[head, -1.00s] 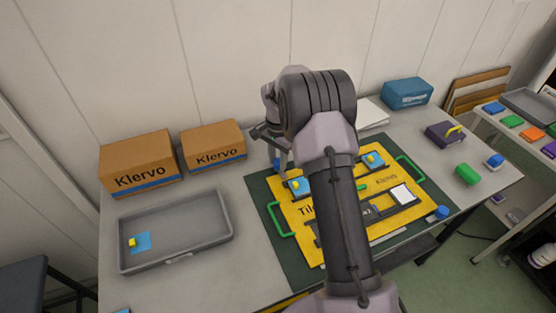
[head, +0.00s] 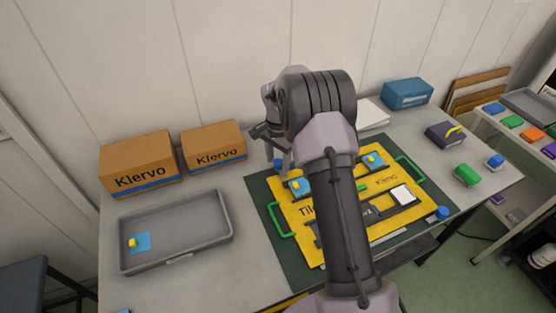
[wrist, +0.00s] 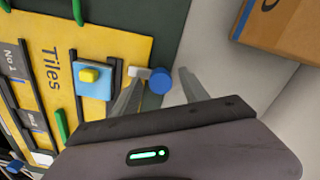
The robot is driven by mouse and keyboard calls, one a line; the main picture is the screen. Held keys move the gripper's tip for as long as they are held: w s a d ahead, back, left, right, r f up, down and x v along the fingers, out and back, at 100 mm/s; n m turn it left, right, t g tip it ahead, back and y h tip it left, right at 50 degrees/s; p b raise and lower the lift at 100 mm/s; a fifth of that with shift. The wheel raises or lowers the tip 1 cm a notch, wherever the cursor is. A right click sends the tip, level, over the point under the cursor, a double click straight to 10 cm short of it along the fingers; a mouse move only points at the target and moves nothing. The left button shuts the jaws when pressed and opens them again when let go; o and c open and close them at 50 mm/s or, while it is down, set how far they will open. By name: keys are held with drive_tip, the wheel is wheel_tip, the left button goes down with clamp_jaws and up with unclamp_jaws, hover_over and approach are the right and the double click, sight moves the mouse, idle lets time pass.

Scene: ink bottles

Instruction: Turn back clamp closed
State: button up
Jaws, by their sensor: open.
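The back clamp has a round blue knob (wrist: 160,80) and a short pale arm (wrist: 139,72) that points toward the yellow board (wrist: 110,48) in the wrist view. In the head view its blue knob (head: 278,163) shows at the board's back edge, partly hidden by my gripper. My gripper (wrist: 161,84) is open and empty, with one finger on each side of the knob in the picture. I cannot tell whether a finger touches it. A second clamp with a blue knob (head: 441,212) is at the board's front right.
The yellow board (head: 276,205) lies on a dark green mat (head: 262,190) and carries blue tiles with yellow knobs. A grey tray (head: 176,252) is at left. Cardboard boxes (head: 140,165) stand behind it, near the wall.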

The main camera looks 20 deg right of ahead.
sight(278, 162)
wheel_tip(278, 162, up, 17)
drive_tip(key=p, duration=0.5)
drive_tip(key=shift+r, duration=0.2)
